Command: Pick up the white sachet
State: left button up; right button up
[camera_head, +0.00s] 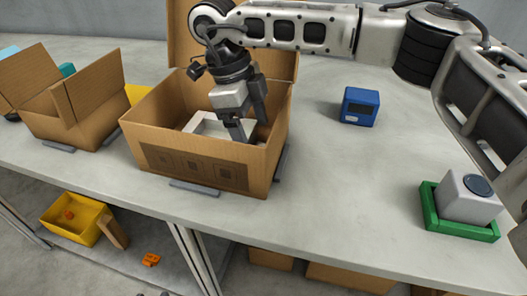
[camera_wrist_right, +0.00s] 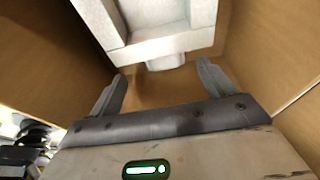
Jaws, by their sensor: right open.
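I cannot make out a separate white sachet in either view. A white, raised-edged piece (camera_head: 203,125), like a foam tray, lies inside the open cardboard box (camera_head: 215,172). It also shows in the right wrist view (camera_wrist_right: 160,48), ahead of the fingers, with a small pale stub at its near edge. My right gripper (camera_head: 250,130) points down into the box and hides part of the white piece. In the wrist view the right gripper (camera_wrist_right: 161,76) has its fingers wide apart with nothing gripped between them. My left gripper is out of view.
The box walls stand close around my right gripper. A second open carton (camera_head: 70,110) stands to the left. A blue device (camera_head: 360,106) and a grey block in a green tray (camera_head: 432,213) are on the right. The table (camera_head: 330,195) between them is clear.

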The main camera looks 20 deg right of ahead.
aim_at(261, 143)
jog(key=x, duration=0.4)
jog(key=shift+w+d+f, duration=0.1)
jog(key=shift+d+f, duration=0.1)
jog(key=shift+d, duration=0.25)
jog(key=shift+c, duration=0.3)
jog(key=c, duration=1)
jog(key=shift+r, duration=0.1)
